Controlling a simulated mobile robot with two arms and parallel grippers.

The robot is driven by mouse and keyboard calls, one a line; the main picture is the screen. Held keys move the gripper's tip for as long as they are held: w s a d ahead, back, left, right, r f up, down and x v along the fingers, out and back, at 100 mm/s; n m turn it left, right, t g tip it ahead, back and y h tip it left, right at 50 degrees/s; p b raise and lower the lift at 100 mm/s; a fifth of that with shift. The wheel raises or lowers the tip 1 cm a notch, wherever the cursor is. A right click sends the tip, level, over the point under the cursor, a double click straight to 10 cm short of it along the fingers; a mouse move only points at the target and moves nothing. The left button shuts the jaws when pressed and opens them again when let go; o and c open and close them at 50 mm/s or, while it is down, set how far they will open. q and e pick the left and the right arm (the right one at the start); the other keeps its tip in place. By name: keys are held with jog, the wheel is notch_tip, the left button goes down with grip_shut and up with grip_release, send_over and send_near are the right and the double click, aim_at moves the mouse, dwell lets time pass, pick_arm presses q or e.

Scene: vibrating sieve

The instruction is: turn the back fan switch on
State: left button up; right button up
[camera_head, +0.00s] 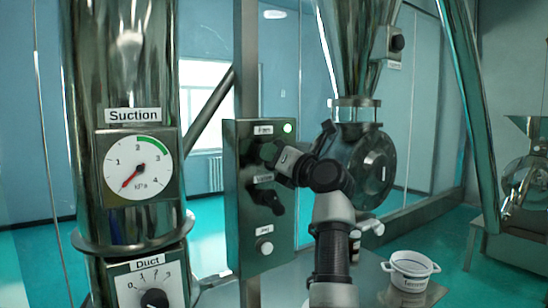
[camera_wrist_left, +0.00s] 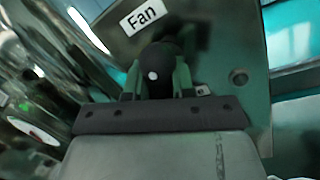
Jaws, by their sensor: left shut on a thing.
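The fan switch is a black knob on a grey-green control box (camera_head: 240,215), below a label reading "Fan" (camera_head: 264,129). In the left wrist view the fan knob (camera_wrist_left: 160,62) has a white dot and sits between the fingers, with the tilted "Fan" label (camera_wrist_left: 144,16) above it. My left gripper (camera_head: 270,153) is shut on this knob, one finger on each side; it also shows in the left wrist view (camera_wrist_left: 159,82). The gripper hides most of the knob in the head view. My right gripper is not in view.
A round lamp (camera_head: 287,128) beside the fan label is lit pale green. Below are a second black knob (camera_head: 268,197) and a white button (camera_head: 265,247). A suction gauge (camera_head: 138,168) and duct dial (camera_head: 152,290) are left; a white bucket (camera_head: 410,268) stands right.

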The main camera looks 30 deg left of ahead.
pick_arm(q)
jog(key=shift+m, duration=0.5)
jog(key=o, duration=0.9)
jog(key=shift+f, duration=0.1)
